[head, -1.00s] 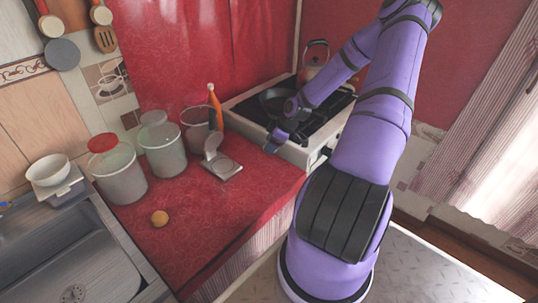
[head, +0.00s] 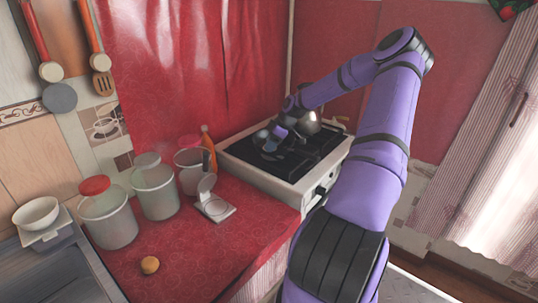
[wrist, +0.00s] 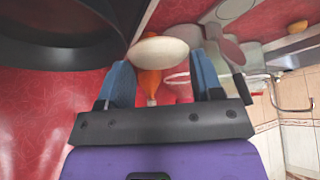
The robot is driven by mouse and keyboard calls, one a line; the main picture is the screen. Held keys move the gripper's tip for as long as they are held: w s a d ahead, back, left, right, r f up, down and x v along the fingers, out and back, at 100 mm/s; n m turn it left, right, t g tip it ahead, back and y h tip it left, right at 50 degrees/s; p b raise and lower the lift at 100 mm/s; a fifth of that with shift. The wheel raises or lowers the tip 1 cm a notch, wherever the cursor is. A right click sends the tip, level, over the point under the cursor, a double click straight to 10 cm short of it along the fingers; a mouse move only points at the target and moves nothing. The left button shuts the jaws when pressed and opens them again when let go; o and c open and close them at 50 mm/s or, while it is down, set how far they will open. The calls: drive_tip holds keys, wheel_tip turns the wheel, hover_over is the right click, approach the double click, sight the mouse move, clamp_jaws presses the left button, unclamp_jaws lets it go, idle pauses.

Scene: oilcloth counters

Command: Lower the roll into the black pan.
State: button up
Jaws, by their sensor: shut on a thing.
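My gripper (wrist: 162,78) has blue fingers and is shut on a pale, cream oval roll (wrist: 158,50), held at the fingertips. In the head view my gripper (head: 272,142) is above the left part of the stove, and the roll cannot be made out clearly there. The black pan (wrist: 75,54) fills the upper left of the wrist view, with its rim just left of the roll. The roll appears outside the rim in that view; its height above the pan cannot be told. In the head view my gripper and arm largely hide the pan.
A kettle (head: 309,123) stands at the back of the stove (head: 262,178). An orange bottle (head: 209,146), several canisters and a small scale-like device (head: 216,208) stand on the red counter left of the stove. A round orange-brown item (head: 150,265) lies in front.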

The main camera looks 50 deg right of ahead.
drive_tip(key=w+d+r, duration=0.5)
drive_tip(key=w+d, duration=0.2)
drive_tip(key=d, duration=0.4)
drive_tip(key=shift+d, duration=0.35)
idle(0.5)
drive_tip(key=shift+f, duration=3.2)
drive_tip(key=shift+f, duration=2.5)
idle(0.3)
